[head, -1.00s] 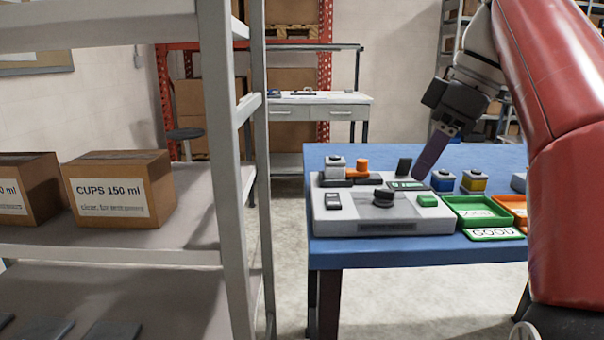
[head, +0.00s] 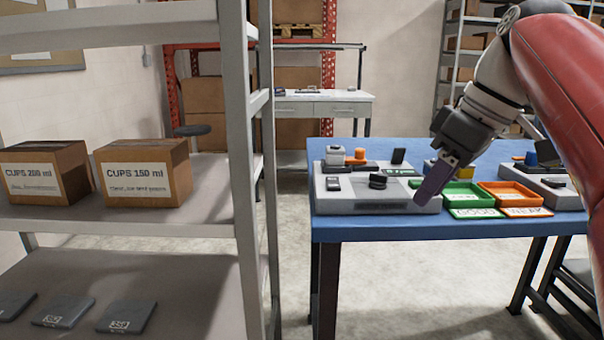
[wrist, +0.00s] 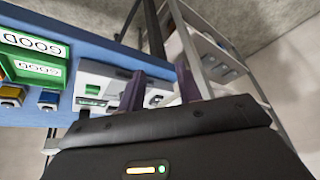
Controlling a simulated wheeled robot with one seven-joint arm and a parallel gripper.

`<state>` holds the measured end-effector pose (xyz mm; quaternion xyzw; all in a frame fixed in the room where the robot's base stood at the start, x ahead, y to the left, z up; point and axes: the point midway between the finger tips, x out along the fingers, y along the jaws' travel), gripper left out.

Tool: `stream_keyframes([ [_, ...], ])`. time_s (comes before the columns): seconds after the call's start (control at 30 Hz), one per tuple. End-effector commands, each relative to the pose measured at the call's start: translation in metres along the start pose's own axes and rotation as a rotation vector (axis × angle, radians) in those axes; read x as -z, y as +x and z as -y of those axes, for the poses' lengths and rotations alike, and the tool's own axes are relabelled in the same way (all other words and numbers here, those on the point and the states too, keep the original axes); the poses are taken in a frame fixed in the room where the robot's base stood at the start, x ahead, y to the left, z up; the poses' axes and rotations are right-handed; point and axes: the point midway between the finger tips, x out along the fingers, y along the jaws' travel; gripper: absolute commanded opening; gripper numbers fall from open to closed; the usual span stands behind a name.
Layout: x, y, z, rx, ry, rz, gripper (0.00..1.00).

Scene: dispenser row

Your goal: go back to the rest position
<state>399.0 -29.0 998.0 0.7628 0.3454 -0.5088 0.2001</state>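My gripper (head: 434,188) hangs from my red arm at the right of the head view, in front of the right end of a grey dispenser unit on the blue table. In the wrist view my gripper (wrist: 160,88) shows two purple fingers standing apart with nothing held between them. The dispenser unit (head: 345,203) carries a black knob (head: 378,181) and a small grey switch. The gripper hides part of its right end, where a green button showed before.
A green tray (head: 462,200) and an orange tray (head: 510,195) sit beside the unit on the blue table (head: 480,231). A second grey unit stands farther right. A grey shelf (head: 205,185) with cup boxes (head: 145,172) fills the left. Bare floor lies between.

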Motion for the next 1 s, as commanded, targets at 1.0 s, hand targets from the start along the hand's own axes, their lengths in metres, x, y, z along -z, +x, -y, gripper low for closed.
stream_keyframes([
  [1.0, -0.168, 0.225, 0.097, -0.401, 0.720, -0.093, 0.35],
])
